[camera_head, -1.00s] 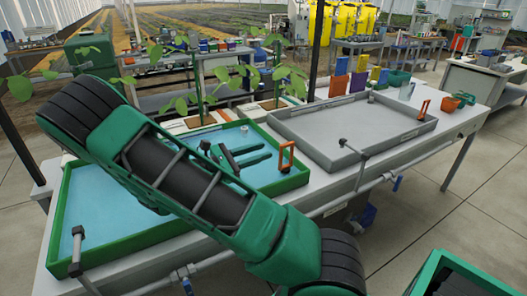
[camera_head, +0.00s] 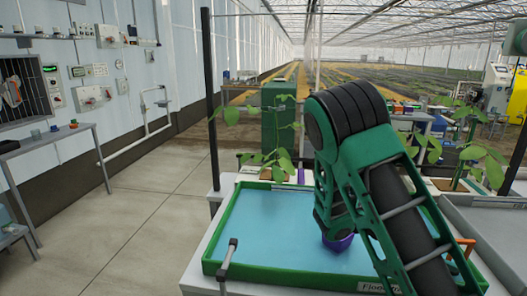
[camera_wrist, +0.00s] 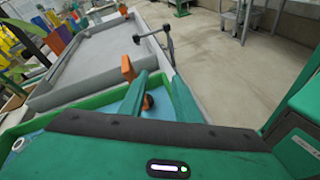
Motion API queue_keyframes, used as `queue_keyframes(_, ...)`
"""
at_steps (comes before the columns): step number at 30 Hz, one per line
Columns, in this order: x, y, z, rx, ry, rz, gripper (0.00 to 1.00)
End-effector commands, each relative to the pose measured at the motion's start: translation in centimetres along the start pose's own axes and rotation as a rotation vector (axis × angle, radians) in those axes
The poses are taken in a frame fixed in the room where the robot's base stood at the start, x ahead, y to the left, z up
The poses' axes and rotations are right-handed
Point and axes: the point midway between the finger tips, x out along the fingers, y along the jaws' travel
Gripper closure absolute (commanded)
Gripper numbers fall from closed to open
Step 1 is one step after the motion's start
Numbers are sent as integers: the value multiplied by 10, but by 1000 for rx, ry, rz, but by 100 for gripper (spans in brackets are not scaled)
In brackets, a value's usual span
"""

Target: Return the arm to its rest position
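My gripper (camera_wrist: 160,84) shows in the wrist view as two green fingers spread apart with a gap between them. Nothing is clearly held; a small dark and orange round thing (camera_wrist: 148,102) shows by the left finger, and I cannot tell its distance. In the head view my green and black arm is bent over the right part of the blue-floored tray (camera_head: 222,240), and my gripper is hidden there.
A purple thing (camera_head: 338,243) shows partly behind my arm, over the tray. A grey tray (camera_wrist: 92,62) lies alongside, with an orange clip (camera_wrist: 128,68) near its corner. Leafy plants (camera_head: 275,140) stand behind. The floor at left (camera_head: 130,190) is clear.

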Motion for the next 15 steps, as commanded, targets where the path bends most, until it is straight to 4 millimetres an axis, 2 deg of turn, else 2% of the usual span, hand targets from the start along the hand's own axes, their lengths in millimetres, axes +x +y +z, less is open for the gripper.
queue_keyframes(6, 21, -32, 12, 194, 168, -215, 71)
queue_keyframes(15, 22, -76, 32, 471, 358, -513, 71)
